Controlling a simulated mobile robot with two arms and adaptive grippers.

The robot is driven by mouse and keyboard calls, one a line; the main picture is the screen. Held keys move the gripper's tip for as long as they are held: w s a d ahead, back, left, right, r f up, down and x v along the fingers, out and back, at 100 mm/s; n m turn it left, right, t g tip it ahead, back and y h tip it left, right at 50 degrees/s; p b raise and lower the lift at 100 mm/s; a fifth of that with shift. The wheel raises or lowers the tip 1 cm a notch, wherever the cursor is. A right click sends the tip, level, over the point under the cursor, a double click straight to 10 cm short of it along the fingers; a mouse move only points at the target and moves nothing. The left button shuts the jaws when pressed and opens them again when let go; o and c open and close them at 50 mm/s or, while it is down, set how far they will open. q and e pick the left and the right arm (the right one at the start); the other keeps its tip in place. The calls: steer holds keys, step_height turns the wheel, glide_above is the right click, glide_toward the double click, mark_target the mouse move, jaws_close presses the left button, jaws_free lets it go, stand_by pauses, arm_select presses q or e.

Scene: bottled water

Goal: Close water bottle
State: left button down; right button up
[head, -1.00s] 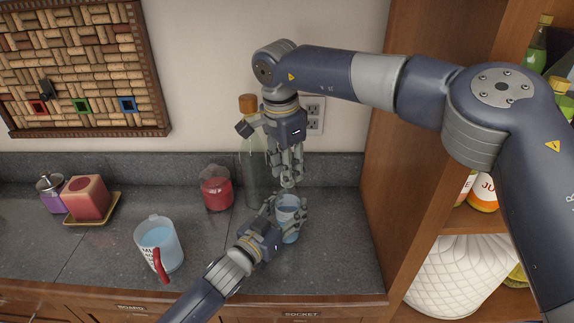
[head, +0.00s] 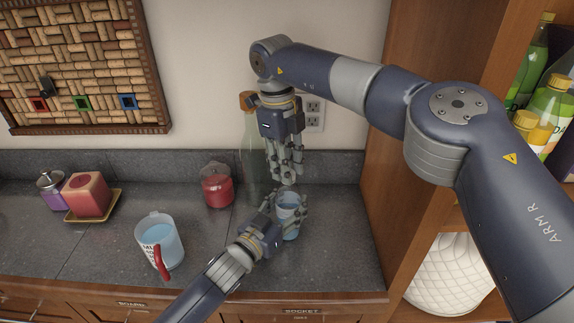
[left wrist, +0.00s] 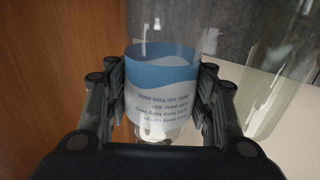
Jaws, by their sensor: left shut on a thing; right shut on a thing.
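The water bottle (head: 288,217), clear with a blue and white label, stands upright on the counter. My left gripper (head: 284,213) is shut around its body from the front left. In the left wrist view the bottle's label (left wrist: 160,88) sits between the two finger pairs of this gripper (left wrist: 160,100). My right gripper (head: 287,178) points straight down just above the bottle's top. Its fingers are close together on a small thing that they hide. No cap can be made out, and the bottle's mouth is not clearly visible.
A tall green glass bottle with a cork (head: 249,100) stands close behind the grippers. A wooden shelf (head: 400,200) bounds the right side.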

steer(key=m, duration=0.9)
steer(key=shift+w+d+g+y, duration=0.1)
steer(key=shift+g+y, duration=0.2)
steer(key=m, duration=0.5)
steer(key=shift+y, duration=0.3)
steer(key=m, duration=0.4)
steer(key=shift+d, duration=0.1)
steer(key=o, duration=0.6)
steer(key=shift+o, duration=0.2)
